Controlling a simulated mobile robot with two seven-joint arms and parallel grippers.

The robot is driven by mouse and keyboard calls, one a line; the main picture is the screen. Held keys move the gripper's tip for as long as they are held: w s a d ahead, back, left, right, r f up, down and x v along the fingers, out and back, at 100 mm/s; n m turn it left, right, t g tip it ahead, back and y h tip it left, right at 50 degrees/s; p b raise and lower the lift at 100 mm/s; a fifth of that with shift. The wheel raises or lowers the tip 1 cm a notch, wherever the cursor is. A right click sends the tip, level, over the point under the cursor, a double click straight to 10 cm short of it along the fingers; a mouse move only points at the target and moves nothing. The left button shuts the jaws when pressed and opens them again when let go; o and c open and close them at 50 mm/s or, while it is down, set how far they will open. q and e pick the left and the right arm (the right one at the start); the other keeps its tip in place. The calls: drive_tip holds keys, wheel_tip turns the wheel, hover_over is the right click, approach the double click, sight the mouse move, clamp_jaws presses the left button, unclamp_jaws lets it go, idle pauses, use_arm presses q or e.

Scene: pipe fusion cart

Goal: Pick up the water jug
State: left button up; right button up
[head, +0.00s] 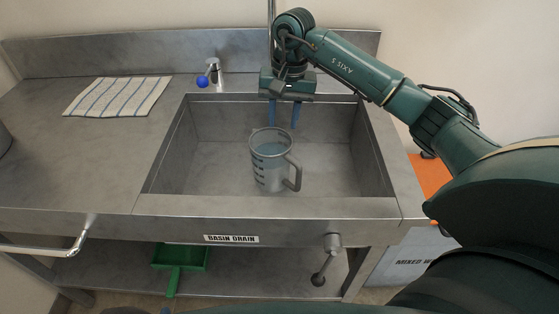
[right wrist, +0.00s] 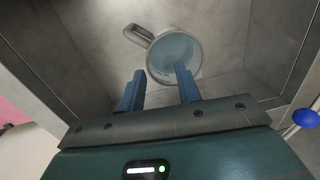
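The water jug (head: 270,163) is a clear grey measuring jug with dark marks and bluish water in it. It stands upright in the sink basin, its handle (head: 295,174) toward the right in the head view. My right gripper (head: 284,117) points down over the back of the basin, behind and above the jug, its two blue fingers apart and empty. In the right wrist view the jug (right wrist: 174,56) lies beyond the fingertips (right wrist: 162,72), with its handle at upper left. No contact between fingers and jug shows. My left gripper is not in view.
The steel basin (head: 213,150) has walls on all sides. A tap with a blue knob (head: 202,82) stands behind it. A striped cloth (head: 118,97) lies on the left counter. A drain lever (head: 325,262) hangs in front; a green dustpan (head: 181,258) is below.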

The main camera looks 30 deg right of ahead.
sight(289, 155)
drive_tip(key=shift+h, duration=0.3)
drive_tip(key=shift+s+d+f, duration=0.1)
drive_tip(key=shift+d+f, duration=0.2)
drive_tip(key=shift+f, duration=1.85)
drive_tip(key=shift+d+f, duration=0.25)
drive_tip(key=shift+f, duration=1.85)
drive_tip(key=shift+s+d+f, duration=0.1)
drive_tip(key=shift+d+f, duration=0.2)
drive_tip(key=shift+f, duration=1.85)
clamp_jaws()
drive_tip(key=shift+w+r+p, duration=0.1)
drive_tip(key=shift+p, duration=0.2)
